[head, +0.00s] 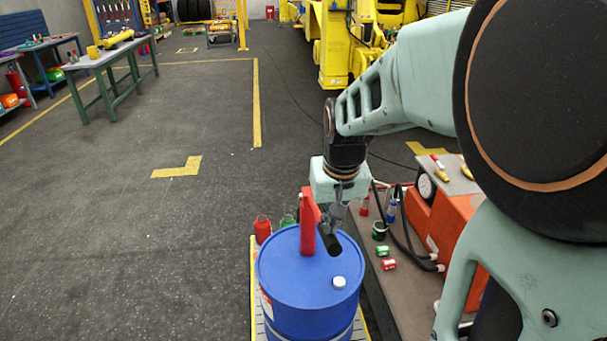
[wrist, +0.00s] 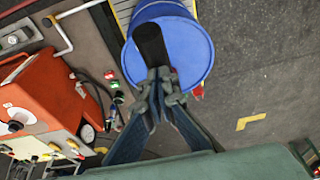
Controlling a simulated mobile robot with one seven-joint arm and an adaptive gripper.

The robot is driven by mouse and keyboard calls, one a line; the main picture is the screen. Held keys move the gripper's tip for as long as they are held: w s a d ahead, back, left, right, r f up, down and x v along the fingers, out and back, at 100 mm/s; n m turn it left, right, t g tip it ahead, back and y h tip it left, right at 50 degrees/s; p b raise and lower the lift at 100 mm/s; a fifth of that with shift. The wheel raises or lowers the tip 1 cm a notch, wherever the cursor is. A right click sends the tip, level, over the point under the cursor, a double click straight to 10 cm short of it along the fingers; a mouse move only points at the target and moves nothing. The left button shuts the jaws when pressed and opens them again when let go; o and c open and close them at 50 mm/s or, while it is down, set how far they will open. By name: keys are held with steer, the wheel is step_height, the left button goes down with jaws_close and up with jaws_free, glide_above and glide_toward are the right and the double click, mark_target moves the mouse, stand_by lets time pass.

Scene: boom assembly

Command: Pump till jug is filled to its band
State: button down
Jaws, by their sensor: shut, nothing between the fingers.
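A red pump (head: 308,222) stands upright on the lid of a blue drum (head: 300,275). Its black handle (head: 328,240) sticks out to the right over the lid. My gripper (head: 337,205) is at the handle, fingers pointing down. In the wrist view the shut fingertips (wrist: 163,82) overlap the near end of the black handle (wrist: 151,42); I cannot tell whether they touch it. A red container (head: 263,230) and a green one (head: 288,220) stand behind the drum. I cannot tell whether either is the jug, and no band or fill level can be made out.
An orange machine (head: 450,225) and small cans stand on a grey bench (head: 408,285) right of the drum. Black hoses (head: 408,235) run between them. The drum stands on a yellow-edged platform (head: 255,300). The floor to the left is clear up to a green-legged workbench (head: 105,60).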

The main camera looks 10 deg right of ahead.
steer(key=s+f+b+x, duration=0.1)
steer(key=s+b+x, duration=0.2)
steer(key=b+x, duration=0.95)
steer(key=w+p+v, duration=0.1)
steer(key=p+v, duration=0.4)
steer(key=v, duration=0.1)
steer(key=w+p+v, duration=0.1)
steer(key=p+v, duration=0.4)
steer(key=p, duration=0.1)
steer(key=w+r+p+v, duration=0.1)
steer(key=w+p+v, duration=0.1)
steer(key=p+v, duration=0.3)
steer(key=shift+p+v, duration=0.3)
steer(key=shift+v, duration=0.5)
steer(key=s+f+b+x, duration=0.1)
steer(key=s+b+x, duration=0.1)
steer(key=b+x, duration=0.7)
steer(key=s+b+x, duration=0.3)
steer(key=b+x, duration=0.4)
steer(key=x, duration=0.3)
steer(key=r+p, duration=0.7)
steer(key=r, duration=0.2)
steer(key=r+p, duration=0.8)
steer(key=r, duration=0.2)
steer(key=shift+w+r, duration=0.2)
steer(key=shift+r, duration=0.1)
steer(key=shift+f, duration=0.1)
